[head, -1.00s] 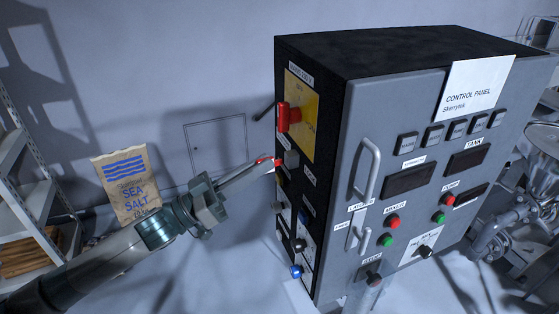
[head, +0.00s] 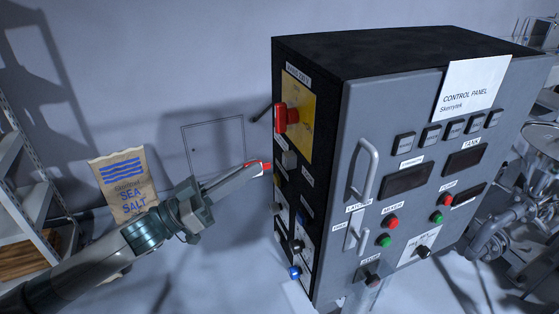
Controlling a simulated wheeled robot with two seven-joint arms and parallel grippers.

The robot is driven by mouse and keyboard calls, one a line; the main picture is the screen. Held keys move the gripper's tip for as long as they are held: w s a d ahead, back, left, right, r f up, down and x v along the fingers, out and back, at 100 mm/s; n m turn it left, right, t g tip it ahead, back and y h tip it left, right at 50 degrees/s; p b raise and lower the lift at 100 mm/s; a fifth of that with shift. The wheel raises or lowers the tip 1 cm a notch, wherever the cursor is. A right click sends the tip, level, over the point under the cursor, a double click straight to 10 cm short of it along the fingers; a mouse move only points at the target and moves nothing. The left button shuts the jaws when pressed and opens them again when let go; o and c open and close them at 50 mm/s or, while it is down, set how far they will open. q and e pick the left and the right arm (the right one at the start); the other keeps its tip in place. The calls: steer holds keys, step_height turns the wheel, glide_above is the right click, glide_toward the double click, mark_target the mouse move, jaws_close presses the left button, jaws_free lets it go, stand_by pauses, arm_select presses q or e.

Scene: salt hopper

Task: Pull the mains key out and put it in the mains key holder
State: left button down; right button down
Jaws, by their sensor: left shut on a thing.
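My left gripper (head: 262,168) is shut on a small red thing (head: 266,165), which looks like the mains key. Its fingertips are at the left edge of the control cabinet's narrow side face, below the red switch handle (head: 281,118) on a yellow plate (head: 303,105). Only a bit of red shows at the fingertips. I cannot tell whether the key is clear of its lock. The mains key holder cannot be made out; the labels on the side face are too small to read. My right gripper is not in view.
The control cabinet (head: 330,58) fills the middle and right, with a grey door handle (head: 366,172) on its front. A sea salt bag (head: 124,185) and a shelf (head: 22,215) stand at the left. Pipework (head: 505,225) is at the right. Free room lies left of the cabinet.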

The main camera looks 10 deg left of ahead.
arm_select(q)
steer(key=shift+s+d+f, duration=0.15)
steer(key=shift+d+f, duration=0.1)
steer(key=shift+f, duration=0.05)
steer(key=s+a+f+n+t+y+b, duration=0.1)
steer(key=s+f+n+t+y+b, duration=0.3)
steer(key=f+y, duration=0.4)
steer(key=s+a+f+n+t+y+b, duration=0.2)
steer(key=s+f+n+t+y+b, duration=0.2)
steer(key=f+y, duration=0.5)
step_height(320, 180, down, 6)
steer(key=s+n+b, duration=0.1)
steer(key=s+n, duration=0.1)
steer(key=shift+s+a+r+n, duration=0.15)
steer(key=shift+s+r+n, duration=0.05)
steer(key=shift+n, duration=0.1)
steer(key=shift+a, duration=0.1)
